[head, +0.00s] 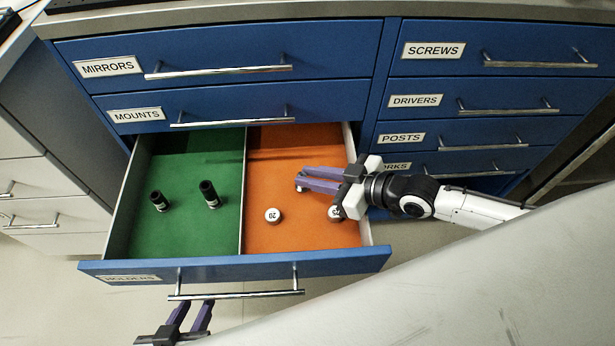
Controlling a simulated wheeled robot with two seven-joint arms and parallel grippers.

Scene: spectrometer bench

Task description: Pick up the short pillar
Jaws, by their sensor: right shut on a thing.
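The open drawer (236,266) has a green left compartment and an orange right one. Two black pillars stand upright in the green part: a shorter-looking one (159,201) at left and a taller-looking one (209,195) beside it. My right gripper (300,180) reaches in from the right over the orange part. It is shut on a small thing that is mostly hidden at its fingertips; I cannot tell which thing. My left gripper (196,304) is in front of the drawer, low in the picture, with its fingers apart and nothing seen between them.
A white round piece marked 20 (272,215) sits in the orange part. A similar one (334,212) lies partly hidden under my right gripper. A divider (243,190) separates the compartments. Shut blue drawers with bar handles (220,72) stand behind and to the right.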

